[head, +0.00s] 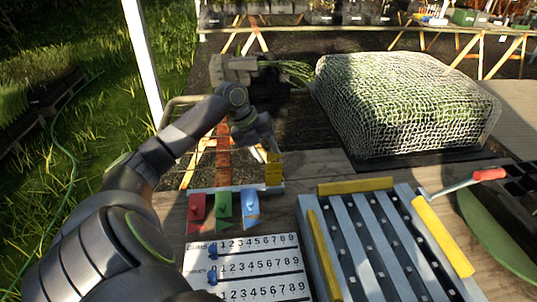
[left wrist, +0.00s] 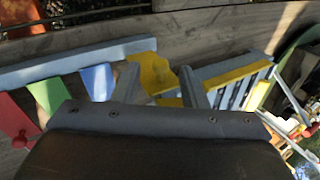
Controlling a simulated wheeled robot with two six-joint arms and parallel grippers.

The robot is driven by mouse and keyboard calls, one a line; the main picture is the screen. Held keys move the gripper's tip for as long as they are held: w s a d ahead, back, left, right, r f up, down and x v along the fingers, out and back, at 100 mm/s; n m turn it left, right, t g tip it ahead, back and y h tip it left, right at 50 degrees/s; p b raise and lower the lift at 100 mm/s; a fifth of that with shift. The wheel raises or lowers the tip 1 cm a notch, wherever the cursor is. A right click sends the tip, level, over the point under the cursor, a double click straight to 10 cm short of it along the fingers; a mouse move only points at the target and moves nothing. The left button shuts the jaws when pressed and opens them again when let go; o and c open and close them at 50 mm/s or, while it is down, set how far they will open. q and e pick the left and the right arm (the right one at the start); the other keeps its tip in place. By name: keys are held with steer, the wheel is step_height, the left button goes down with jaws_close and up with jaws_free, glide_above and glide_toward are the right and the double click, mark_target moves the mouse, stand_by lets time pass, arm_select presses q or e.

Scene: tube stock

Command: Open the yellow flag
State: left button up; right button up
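The yellow flag (head: 273,170) stands up at the right end of a pale rail (head: 236,188) on the table. The red flag (head: 197,208), green flag (head: 223,205) and blue flag (head: 250,210) lie flat in front of the rail. My left gripper (head: 270,147) is right above and behind the yellow flag. In the left wrist view the two fingers (left wrist: 160,85) are apart, with the yellow flag (left wrist: 152,70) showing between and just beyond them. Whether they touch it, I cannot tell. My right gripper is not in view.
A white number board (head: 245,268) lies in front of the flags. A slatted grey rack with yellow edges (head: 375,245) stands to its right, with a red-handled tool (head: 488,174) beyond. A net-covered plant block (head: 400,105) stands at the back.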

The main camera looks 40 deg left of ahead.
arm_select(q)
steer(key=shift+x, duration=0.75)
steer(key=shift+c, duration=0.5)
jaws_close()
